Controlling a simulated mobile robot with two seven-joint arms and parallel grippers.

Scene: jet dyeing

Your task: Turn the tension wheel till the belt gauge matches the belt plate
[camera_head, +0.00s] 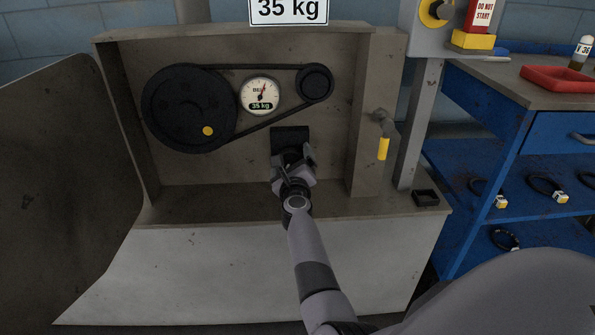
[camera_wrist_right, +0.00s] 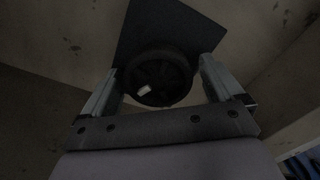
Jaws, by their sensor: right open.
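The belt gauge (camera_head: 260,94) is a round white dial with a red needle, and its small display reads 35 kg. The belt plate (camera_head: 289,10) above the housing also reads 35 kg; its top is cut off. The tension wheel (camera_wrist_right: 158,79) is dark with a pale mark at its lower left, in front of a dark square plate (camera_head: 290,136). My right gripper (camera_head: 294,158) mostly hides the wheel in the head view. In the wrist view my right gripper (camera_wrist_right: 161,78) is open, with one finger on each side of the wheel; I cannot tell whether they touch it. My left gripper is not in view.
A belt runs around a large pulley (camera_head: 183,105) and a small pulley (camera_head: 315,83). A yellow-handled lever (camera_head: 383,147) hangs at the right. An open door panel (camera_head: 65,190) stands at the left. A blue bench (camera_head: 550,135) with a red tray (camera_head: 558,79) stands at the right.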

